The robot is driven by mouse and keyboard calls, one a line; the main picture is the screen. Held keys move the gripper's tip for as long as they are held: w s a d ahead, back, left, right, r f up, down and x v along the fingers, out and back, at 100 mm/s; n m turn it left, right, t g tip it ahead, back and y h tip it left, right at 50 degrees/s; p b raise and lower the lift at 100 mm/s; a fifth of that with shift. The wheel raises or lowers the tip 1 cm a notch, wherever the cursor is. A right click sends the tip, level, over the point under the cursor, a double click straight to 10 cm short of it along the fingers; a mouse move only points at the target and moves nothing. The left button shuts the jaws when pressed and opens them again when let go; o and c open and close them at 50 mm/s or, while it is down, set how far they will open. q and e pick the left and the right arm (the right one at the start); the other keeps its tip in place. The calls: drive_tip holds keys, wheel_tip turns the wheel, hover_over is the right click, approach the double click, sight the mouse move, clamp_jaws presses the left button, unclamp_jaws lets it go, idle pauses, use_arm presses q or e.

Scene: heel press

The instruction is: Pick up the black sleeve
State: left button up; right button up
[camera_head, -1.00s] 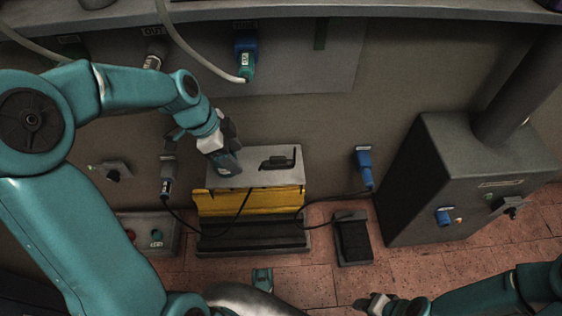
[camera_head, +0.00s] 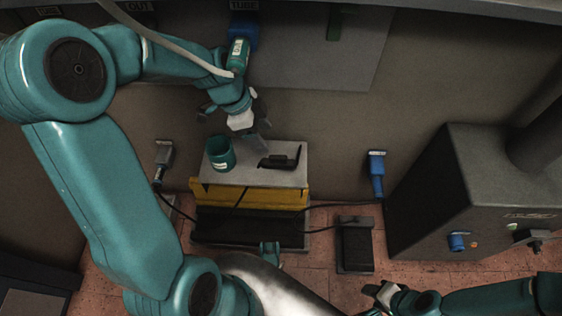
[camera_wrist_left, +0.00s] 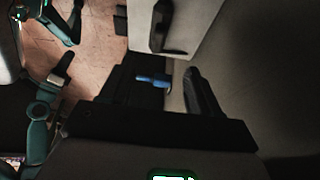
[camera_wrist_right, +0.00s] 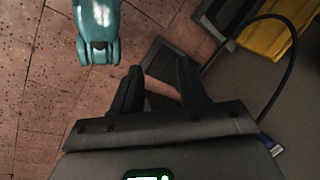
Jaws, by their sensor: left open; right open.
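A low black piece (camera_head: 282,158) with a raised end lies on the right of the press's pale top plate (camera_head: 256,178). It is the only loose black thing I see there; I cannot tell for sure that it is the sleeve. My left gripper (camera_head: 250,136) is open and empty, above the plate's back edge, just behind and left of the black piece. In the left wrist view the black piece (camera_wrist_left: 158,30) is beyond the open fingers, not between them. My right gripper (camera_head: 380,295) is open and empty, low at the front right, away from the press.
A teal cup (camera_head: 220,154) stands on the plate's left, close to my left gripper. The press has a yellow front (camera_head: 240,193). A pedal (camera_head: 356,245) with a cable is on the brick floor. A grey cabinet (camera_head: 445,195) is at right. A pale hose (camera_head: 165,40) hangs above.

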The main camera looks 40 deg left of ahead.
use_arm(q)
drive_tip(key=b+x, duration=0.1)
drive_tip(key=x, duration=0.5)
drive_tip(key=shift+s+b, duration=0.1)
drive_tip(key=shift+b, duration=0.25)
drive_tip(key=b+x, duration=0.2)
drive_tip(key=x, duration=0.3)
drive_tip(key=shift+f+b, duration=0.1)
drive_tip(key=shift+b, duration=0.25)
drive_tip(key=shift+s, duration=0.1)
use_arm(e)
drive_tip(key=shift+t, duration=0.4)
drive_tip(key=f, duration=0.1)
drive_tip(key=w+f, duration=0.1)
drive_tip(key=f, duration=0.2)
drive_tip(key=shift+w+d+f, duration=0.3)
drive_tip(key=shift+d+f, duration=0.05)
drive_tip(key=shift+f, duration=0.05)
use_arm(q)
clamp_jaws()
drive_tip(key=shift+d+r, duration=0.1)
drive_tip(key=shift+r, duration=0.1)
use_arm(e)
drive_tip(key=shift+s, duration=0.1)
